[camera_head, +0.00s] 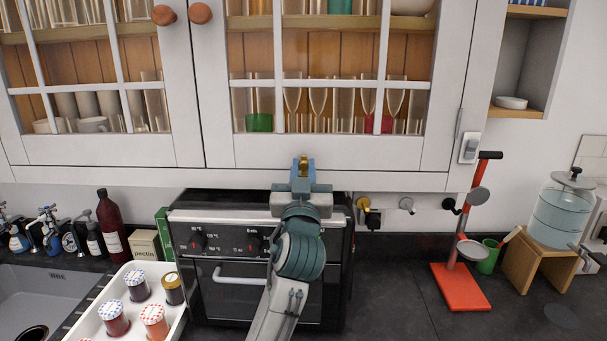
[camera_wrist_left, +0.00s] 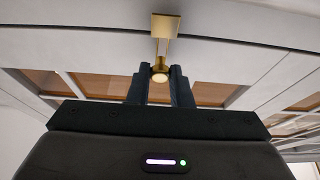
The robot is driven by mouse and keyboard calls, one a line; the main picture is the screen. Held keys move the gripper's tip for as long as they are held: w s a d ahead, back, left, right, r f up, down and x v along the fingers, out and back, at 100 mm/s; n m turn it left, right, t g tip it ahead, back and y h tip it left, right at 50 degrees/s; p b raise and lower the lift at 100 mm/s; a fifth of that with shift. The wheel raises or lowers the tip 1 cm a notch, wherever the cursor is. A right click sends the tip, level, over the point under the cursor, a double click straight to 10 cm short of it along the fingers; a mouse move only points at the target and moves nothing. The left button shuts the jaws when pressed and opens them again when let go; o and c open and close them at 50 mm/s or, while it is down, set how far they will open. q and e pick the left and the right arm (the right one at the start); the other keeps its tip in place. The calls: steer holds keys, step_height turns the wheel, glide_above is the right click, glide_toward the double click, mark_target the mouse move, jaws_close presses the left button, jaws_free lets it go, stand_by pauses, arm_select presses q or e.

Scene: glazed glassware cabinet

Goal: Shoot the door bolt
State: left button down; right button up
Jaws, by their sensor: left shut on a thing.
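The brass door bolt (camera_head: 303,162) is at the bottom edge of the right glazed cabinet door (camera_head: 345,151). In the left wrist view its brass plate (camera_wrist_left: 165,25) runs down to a round knob (camera_wrist_left: 159,74) between my fingertips. My left gripper (camera_head: 303,177) reaches up from below and is shut on the bolt's knob. The fingers hide part of the bolt in the head view. Both cabinet doors look closed, with wooden knobs (camera_head: 200,13) near where they meet. My right gripper is not in view.
Below stands a small oven (camera_head: 195,270). A white tray of jars (camera_head: 178,328) is left of it, a red stand (camera_head: 461,288) and a glass dispenser (camera_head: 562,215) on a wooden stand to the right. Glasses stand behind the panes. Hooks (camera_head: 407,205) line the wall.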

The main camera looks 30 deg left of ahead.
arm_select(q)
steer(key=shift+f, duration=0.2)
steer(key=c, duration=1.3)
jaws_free()
steer(key=shift+s+d+f, duration=0.2)
steer(key=shift+s+f, duration=0.05)
steer(key=shift+s, duration=0.05)
steer(key=b+v, duration=0.4)
steer(key=v, duration=0.6)
steer(key=shift+r+b, duration=0.15)
steer(key=shift+b, duration=0.15)
